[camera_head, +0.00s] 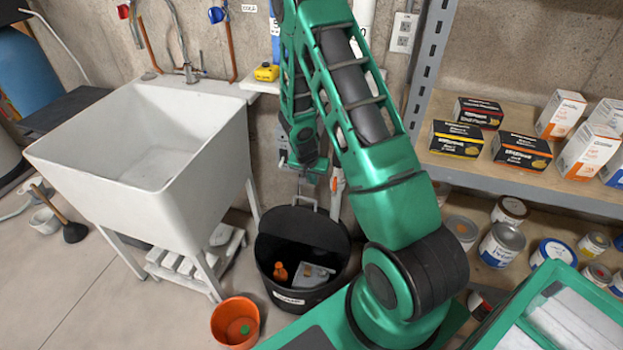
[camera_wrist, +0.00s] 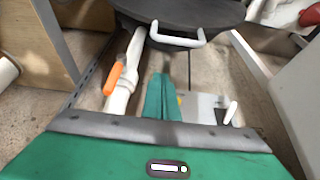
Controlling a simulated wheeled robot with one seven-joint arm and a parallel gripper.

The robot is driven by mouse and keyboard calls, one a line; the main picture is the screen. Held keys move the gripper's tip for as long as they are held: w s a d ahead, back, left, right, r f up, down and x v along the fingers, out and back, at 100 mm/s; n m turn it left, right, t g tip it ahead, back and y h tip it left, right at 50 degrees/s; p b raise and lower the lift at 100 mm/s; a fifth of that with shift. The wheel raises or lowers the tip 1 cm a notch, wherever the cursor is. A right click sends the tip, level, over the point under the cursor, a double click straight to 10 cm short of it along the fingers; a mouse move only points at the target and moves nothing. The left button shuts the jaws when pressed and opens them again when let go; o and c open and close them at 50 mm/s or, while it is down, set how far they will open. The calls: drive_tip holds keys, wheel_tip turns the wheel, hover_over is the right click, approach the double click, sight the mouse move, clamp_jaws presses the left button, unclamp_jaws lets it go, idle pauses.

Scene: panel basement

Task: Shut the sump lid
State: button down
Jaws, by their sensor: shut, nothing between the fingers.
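The black sump basin (camera_head: 320,296) stands on the floor with a white label on its front. Its lid (camera_head: 298,228) is raised, standing up at the back with a pale handle on its upper edge. An orange float and a grey part show inside the basin. In the wrist view the dark lid (camera_wrist: 190,12) is at the top with its white handle (camera_wrist: 178,40). My gripper (camera_head: 303,177) is above and behind the lid's handle, apparently apart from it. Its green fingers (camera_wrist: 161,90) are shut and empty in the wrist view, below the handle.
A white sink (camera_head: 150,140) stands left of the basin. An orange bucket (camera_head: 235,323) is on the floor in front. Shelves (camera_head: 530,180) with boxes and paint cans are at right. A white pipe (camera_wrist: 127,75) with an orange valve handle runs close beside my fingers.

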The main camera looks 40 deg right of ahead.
wheel_tip(320, 180, down, 6)
drive_tip(key=s+a, duration=0.1)
drive_tip(key=shift+a, duration=0.15)
idle(0.4)
